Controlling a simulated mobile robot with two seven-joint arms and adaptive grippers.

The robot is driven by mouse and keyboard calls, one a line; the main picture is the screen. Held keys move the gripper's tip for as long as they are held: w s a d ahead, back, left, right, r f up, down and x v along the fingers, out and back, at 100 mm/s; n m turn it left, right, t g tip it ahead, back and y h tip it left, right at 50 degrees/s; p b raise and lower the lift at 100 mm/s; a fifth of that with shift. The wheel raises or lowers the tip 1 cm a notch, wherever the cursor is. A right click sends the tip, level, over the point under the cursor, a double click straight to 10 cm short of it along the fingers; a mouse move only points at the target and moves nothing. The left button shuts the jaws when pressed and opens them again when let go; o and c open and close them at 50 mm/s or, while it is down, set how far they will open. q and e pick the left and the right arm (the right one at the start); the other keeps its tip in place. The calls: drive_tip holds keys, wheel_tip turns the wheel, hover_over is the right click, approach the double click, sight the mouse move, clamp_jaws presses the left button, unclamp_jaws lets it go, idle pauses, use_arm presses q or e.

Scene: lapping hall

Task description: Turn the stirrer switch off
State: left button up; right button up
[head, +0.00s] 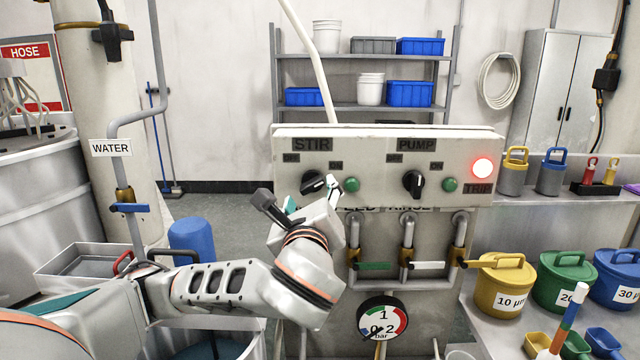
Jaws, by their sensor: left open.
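The stirrer switch (313,182) is a black rotary knob under the STIR label on the pale control panel (375,142). OFF is marked at its upper left and ON at its upper right. Its bar looks tilted toward the ON side, though my gripper partly crowds its lower edge. A green lamp (351,185) sits right of it. My left gripper (277,201) is open and empty, just below and left of the knob in the picture. Whether it touches the knob I cannot tell. My right gripper is out of view.
The pump switch (413,184), its green lamp (450,185) and the lit red TRIP lamp (482,168) share the panel. Below are valves with green (372,266), white (428,266) and yellow handles, and a gauge (383,322). Lidded pots (500,285) stand at right.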

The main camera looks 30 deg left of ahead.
sight(311, 187)
use_arm(q)
drive_tip(key=shift+x, duration=3.2)
drive_tip(key=c, duration=1.1)
